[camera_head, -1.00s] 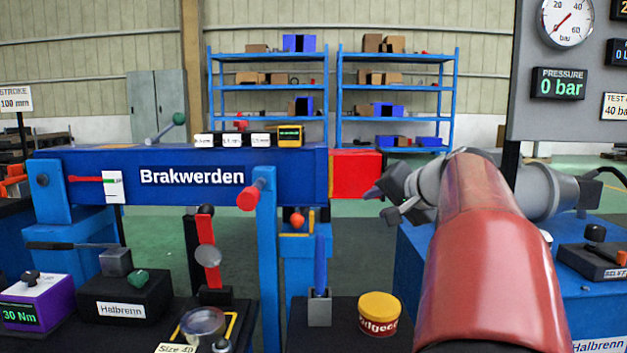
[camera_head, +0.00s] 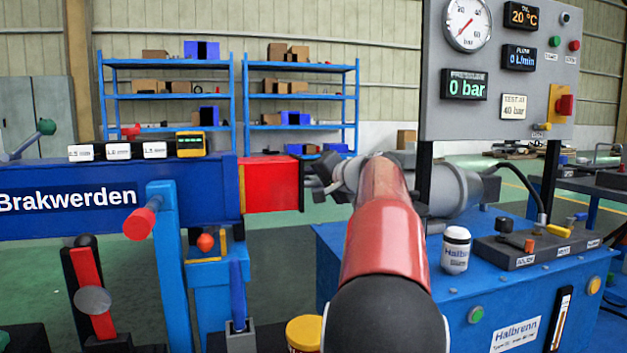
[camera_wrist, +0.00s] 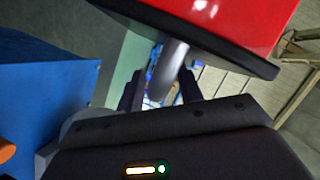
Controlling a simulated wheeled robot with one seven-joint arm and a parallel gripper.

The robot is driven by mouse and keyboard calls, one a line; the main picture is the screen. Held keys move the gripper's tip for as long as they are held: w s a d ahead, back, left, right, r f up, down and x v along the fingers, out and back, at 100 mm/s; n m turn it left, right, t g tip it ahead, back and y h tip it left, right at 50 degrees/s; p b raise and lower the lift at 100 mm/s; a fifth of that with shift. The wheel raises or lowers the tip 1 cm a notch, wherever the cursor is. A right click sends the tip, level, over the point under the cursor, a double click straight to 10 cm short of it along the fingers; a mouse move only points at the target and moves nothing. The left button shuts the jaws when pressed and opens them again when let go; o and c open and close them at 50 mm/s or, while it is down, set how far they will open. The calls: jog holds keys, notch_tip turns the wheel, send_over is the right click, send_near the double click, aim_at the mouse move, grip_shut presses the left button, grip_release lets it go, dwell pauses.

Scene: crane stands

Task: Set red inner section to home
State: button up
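The red inner section (camera_head: 271,184) sticks out of the right end of the blue Brakwerden boom (camera_head: 205,190). It has a dark end plate. My gripper (camera_head: 318,187) is at that end, close to the plate, partly hidden by my own arm. In the wrist view the red section (camera_wrist: 215,18) fills the top right, with a grey curved bar (camera_wrist: 171,68) coming from below its dark plate. My gripper's two dark fingers (camera_wrist: 160,92) stand apart on either side of this bar, with gaps visible. Contact with the bar cannot be made out.
A blue test bench (camera_head: 450,290) with a white jar (camera_head: 456,250) and a control box (camera_head: 535,248) stands right. The gauge panel (camera_head: 480,100) above reads 0 bar. A red-tipped lever (camera_head: 140,222) and a yellow tub (camera_head: 304,333) are at left and below. Green floor lies behind.

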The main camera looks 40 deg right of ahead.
jog(key=shift+w, duration=0.25)
jog(key=shift+c, duration=0.4)
jog(key=shift+s, duration=0.1)
grip_shut()
